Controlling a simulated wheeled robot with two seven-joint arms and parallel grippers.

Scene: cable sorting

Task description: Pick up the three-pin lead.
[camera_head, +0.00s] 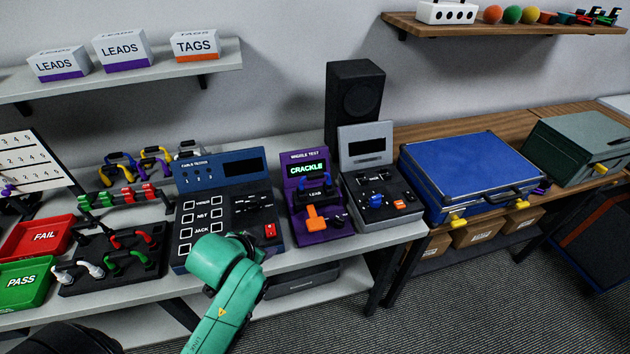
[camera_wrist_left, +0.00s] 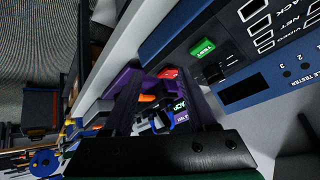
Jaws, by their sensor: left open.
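I cannot tell which lead has three pins, as the plug ends are too small to read. A blue lead (camera_head: 314,187) sits on the purple wiggle tester (camera_head: 299,235), whose screen reads CRACKLE. In the left wrist view, a blue and white item (camera_wrist_left: 150,122) shows beyond my open fingers, on the purple tester. Other leads, red, green and white (camera_head: 92,270), lie in a black rack at the left. My left gripper (camera_head: 256,243) is in front of the blue cable tester (camera_head: 235,180), its fingers mostly hidden by the teal arm. It also shows open and empty in the left wrist view (camera_wrist_left: 160,88).
A red FAIL tray (camera_head: 66,221) and green PASS tray (camera_head: 47,291) stand at the far left. More leads (camera_head: 155,152) hang behind. A grey-lidded device (camera_head: 384,207), black speaker (camera_head: 357,72) and blue case (camera_head: 470,160) stand to the right.

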